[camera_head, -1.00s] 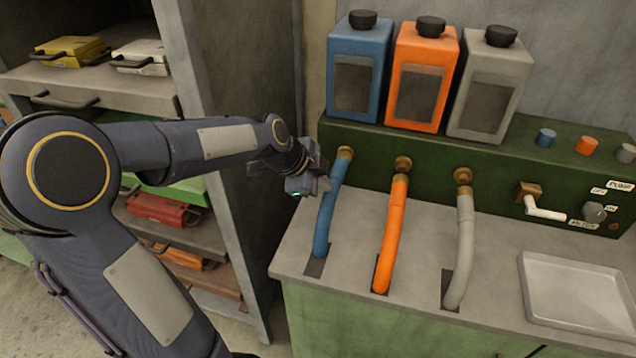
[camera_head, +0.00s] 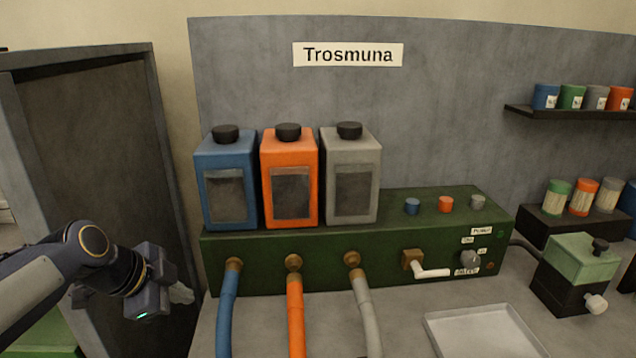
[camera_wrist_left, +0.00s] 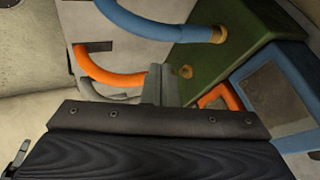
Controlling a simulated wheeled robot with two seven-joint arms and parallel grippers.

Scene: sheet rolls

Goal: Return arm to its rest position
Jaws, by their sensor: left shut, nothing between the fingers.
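My left gripper (camera_head: 181,293) is at the lower left in the head view, beside the blue hose (camera_head: 227,312) and left of the green pump box (camera_head: 330,245). Its fingers are together with nothing between them. In the left wrist view the closed fingers (camera_wrist_left: 160,85) point toward the bench, with the blue hose (camera_wrist_left: 150,22) and orange hose (camera_wrist_left: 105,72) beyond them. The gripper appears apart from the hoses. My right gripper is in neither view.
Blue (camera_head: 226,180), orange (camera_head: 290,180) and grey (camera_head: 351,178) tanks stand on the pump box. A grey hose (camera_head: 367,315) hangs beside the orange one. A tray (camera_head: 485,330) lies at right. A dark cabinet side (camera_head: 105,160) stands behind my left arm.

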